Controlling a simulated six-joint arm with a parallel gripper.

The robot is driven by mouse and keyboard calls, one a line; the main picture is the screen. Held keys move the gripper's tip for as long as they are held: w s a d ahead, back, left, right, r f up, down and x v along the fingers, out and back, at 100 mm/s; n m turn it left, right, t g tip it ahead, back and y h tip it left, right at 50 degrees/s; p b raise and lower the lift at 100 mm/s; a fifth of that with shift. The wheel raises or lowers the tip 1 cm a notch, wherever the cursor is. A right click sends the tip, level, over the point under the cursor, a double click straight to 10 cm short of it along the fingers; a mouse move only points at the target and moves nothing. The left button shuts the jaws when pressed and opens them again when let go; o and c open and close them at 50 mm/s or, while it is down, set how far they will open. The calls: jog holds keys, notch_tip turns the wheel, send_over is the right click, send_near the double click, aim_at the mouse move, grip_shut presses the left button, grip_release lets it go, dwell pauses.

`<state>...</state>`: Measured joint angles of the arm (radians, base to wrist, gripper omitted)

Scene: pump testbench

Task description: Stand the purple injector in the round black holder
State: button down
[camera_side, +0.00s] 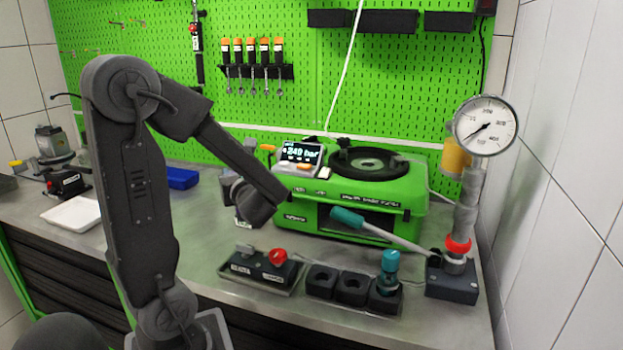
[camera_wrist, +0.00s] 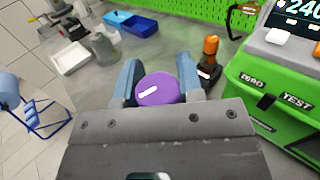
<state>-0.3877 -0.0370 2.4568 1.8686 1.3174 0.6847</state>
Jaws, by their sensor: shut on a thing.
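The purple injector (camera_wrist: 165,91) is between the two grey-blue fingers of my gripper (camera_wrist: 158,70) in the wrist view. I see its round purple end with a white mark; the rest of it is hidden. I cannot make it out in the side view, where my arm's end is at the left of the green tester. A round black ring-shaped holder (camera_side: 368,163) with a grey centre lies on top of the green tester in the side view. It is out of the wrist view, and nothing stands in it.
In front are square black sockets (camera_side: 320,281), one holding a teal-topped piece (camera_side: 389,266). A teal-handled lever (camera_side: 365,228) crosses the tester's front. A pressure gauge (camera_side: 486,126) stands at the right.

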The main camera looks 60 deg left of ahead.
notch_tip(320, 180, up, 19)
jog(key=w+a+m+t+h, duration=0.1)
jog(key=w+m+t+h, duration=0.35)
jog(key=w, duration=1.45)
jog(key=w+a+m+t+h, duration=0.1)
jog(key=w+m+t, duration=0.55)
jog(key=w, duration=1.35)
jog(key=f, duration=0.5)
jog(key=f+n+t, duration=0.1)
jog(key=f, duration=0.4)
jog(key=f+n, duration=0.1)
jog(key=f, duration=0.4)
jog(key=shift+s+d+t, duration=0.2)
jog(key=shift+t, duration=0.2)
jog(key=shift+f, duration=0.25)
jog(key=c, duration=0.8)
grip_release()
jog(key=shift+f, duration=0.15)
jog(key=shift+o, duration=0.2)
